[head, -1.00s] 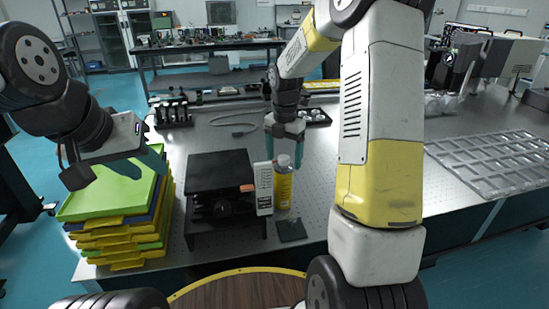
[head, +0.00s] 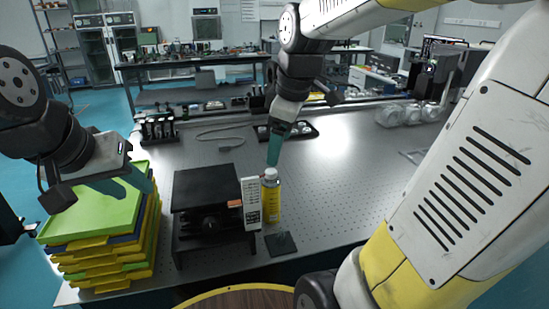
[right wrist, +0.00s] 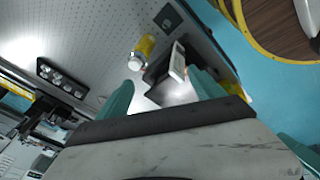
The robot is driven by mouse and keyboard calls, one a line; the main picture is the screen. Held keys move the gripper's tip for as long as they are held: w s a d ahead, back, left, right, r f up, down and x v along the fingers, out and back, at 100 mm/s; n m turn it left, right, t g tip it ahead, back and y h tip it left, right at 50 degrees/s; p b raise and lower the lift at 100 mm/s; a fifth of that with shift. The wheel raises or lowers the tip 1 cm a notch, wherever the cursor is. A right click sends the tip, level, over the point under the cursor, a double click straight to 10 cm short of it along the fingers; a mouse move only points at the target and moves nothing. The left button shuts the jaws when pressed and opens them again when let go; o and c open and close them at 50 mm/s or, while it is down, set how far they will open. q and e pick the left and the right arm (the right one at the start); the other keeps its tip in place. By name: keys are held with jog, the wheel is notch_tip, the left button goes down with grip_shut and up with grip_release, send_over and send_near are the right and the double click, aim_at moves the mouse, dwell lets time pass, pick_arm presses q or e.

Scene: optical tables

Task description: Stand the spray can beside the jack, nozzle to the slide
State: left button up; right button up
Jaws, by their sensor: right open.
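The yellow spray can (head: 271,203) with a white cap stands upright on the perforated table, to the right of the black jack (head: 208,190). A white printed panel (head: 251,204) stands between them. The can (right wrist: 146,46) and the white panel (right wrist: 178,62) also show in the right wrist view. My right gripper (head: 276,152) is just above and behind the can's cap; its open fingers (right wrist: 162,92) hold nothing. My left gripper (head: 125,185) is open and empty over the stacked trays. I cannot tell which thing is the slide, nor the nozzle's direction.
Green and yellow trays (head: 90,218) are stacked left of the jack. A small dark square plate (head: 281,243) lies in front of the can. A black rack (head: 157,130) and a dark tray with round items (head: 300,130) stand farther back. Table right of the can is clear.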

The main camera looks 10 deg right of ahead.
jog(key=s+a+m+t+y, duration=0.1)
jog(key=s+m+t, duration=0.1)
jog(key=s+m, duration=0.7)
jog(key=shift+s+m+t, duration=0.3)
jog(key=shift+s+m, duration=0.1)
jog(key=shift+m, duration=0.7)
dwell(0.4)
